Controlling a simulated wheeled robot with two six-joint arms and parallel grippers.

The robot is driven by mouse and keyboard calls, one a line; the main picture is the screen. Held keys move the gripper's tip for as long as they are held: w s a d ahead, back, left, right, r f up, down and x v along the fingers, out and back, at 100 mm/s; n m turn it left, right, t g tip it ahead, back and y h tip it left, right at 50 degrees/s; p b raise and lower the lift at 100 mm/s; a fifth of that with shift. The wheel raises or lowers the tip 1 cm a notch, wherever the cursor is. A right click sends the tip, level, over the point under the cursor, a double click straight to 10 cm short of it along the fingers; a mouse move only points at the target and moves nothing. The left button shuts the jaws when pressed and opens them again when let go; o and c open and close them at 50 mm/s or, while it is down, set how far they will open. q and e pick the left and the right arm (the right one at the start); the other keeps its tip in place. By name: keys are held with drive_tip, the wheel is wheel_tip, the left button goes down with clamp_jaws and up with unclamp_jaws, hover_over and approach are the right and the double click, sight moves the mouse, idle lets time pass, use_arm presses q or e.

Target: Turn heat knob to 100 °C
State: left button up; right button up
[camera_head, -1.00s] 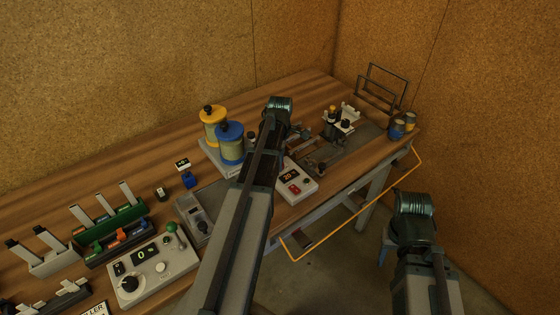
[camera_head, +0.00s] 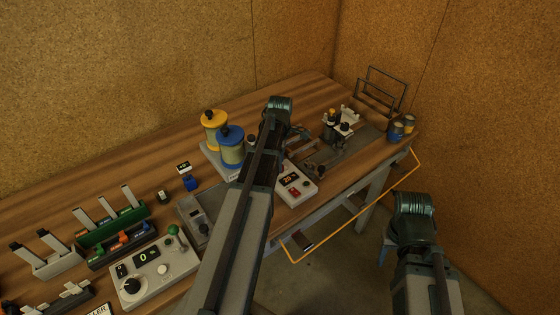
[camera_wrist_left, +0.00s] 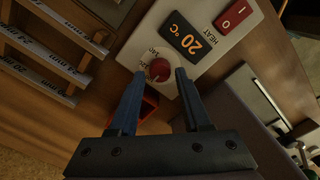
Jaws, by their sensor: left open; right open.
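The white heat control box (camera_head: 309,191) stands at the table's front edge, partly behind my left arm in the head view. In the left wrist view, the box (camera_wrist_left: 207,60) has a dark display (camera_wrist_left: 190,37) reading 20 °C, the label HEAT and a red I/O switch (camera_wrist_left: 236,16). The round heat knob (camera_wrist_left: 159,69) shows a red face with a pale rim. My left gripper (camera_wrist_left: 161,76) is open, with one fingertip on each side of the knob; I cannot tell whether they touch it. My right arm shows at the lower right of the head view, but its jaws do not.
A second control panel (camera_head: 153,275) reading 0 is at the lower left. An orange rail (camera_head: 352,222) runs along the table front.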

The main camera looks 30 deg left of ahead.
use_arm(q)
wheel_tip(320, 180, up, 12)
drive_tip(key=p, duration=1.1)
drive_tip(key=shift+r, duration=0.15)
drive_tip(key=s+d+f+m+b, duration=0.2)
drive_tip(key=s+d+m, duration=0.3)
drive_tip(key=d+m, duration=0.3)
drive_tip(key=s+d+f+m+b, duration=0.2)
drive_tip(key=s+d+m, duration=0.4)
drive_tip(key=d+m, duration=0.3)
drive_tip(key=s+d+f+m+y+b, duration=0.1)
drive_tip(key=s+d+f+m+b, duration=0.1)
drive_tip(key=s+d+m, duration=0.3)
drive_tip(key=d+m, duration=0.4)
drive_tip(key=d, duration=0.5)
drive_tip(key=shift+s+f, duration=0.15)
drive_tip(key=shift+s, duration=0.05)
